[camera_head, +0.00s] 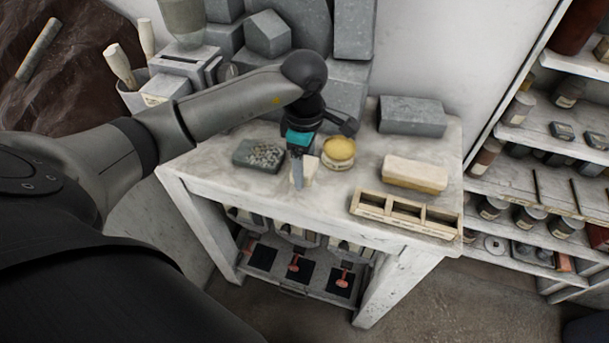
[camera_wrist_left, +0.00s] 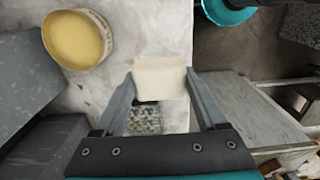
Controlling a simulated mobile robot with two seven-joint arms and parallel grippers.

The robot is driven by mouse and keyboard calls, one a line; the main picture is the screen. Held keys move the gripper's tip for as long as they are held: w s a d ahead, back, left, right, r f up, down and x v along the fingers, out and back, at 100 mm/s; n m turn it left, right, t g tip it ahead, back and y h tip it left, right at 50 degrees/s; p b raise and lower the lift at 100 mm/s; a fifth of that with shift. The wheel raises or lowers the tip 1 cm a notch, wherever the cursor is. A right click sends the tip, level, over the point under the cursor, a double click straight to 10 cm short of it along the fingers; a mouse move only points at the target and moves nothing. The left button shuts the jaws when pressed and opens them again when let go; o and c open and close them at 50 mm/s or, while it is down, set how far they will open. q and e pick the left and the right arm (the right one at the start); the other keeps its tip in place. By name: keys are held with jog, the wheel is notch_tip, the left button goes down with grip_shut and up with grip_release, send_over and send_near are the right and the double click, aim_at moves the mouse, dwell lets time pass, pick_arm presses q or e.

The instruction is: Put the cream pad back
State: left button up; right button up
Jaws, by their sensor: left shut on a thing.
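The cream pad (camera_head: 311,166) is a small pale block over the left-middle of the worktable, partly hidden behind a finger in the head view. In the left wrist view the cream pad (camera_wrist_left: 160,76) sits between the fingertips. My left gripper (camera_head: 298,176) is shut on it; its two fingers (camera_wrist_left: 160,84) show on either side of the pad. I cannot tell whether the pad touches the tabletop. A wooden tray (camera_head: 361,208) with three open compartments lies at the table's front right. My right gripper is not in view.
A round yellow-topped tub (camera_head: 339,152) stands close right of the gripper. A speckled dark block (camera_head: 258,154) is to its left. A cream-and-yellow block (camera_head: 415,173) lies behind the tray. Grey blocks (camera_head: 412,115) stand at the back. The table's front-left is clear.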

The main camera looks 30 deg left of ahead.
aim_at(305, 178)
pick_arm(q)
jog(key=shift+f, duration=2.15)
jog(key=shift+f, duration=0.15)
jog(key=o, duration=1.4)
notch_tip(305, 178, up, 12)
jog(key=shift+r+b, duration=0.2)
jog(key=shift+b, duration=0.3)
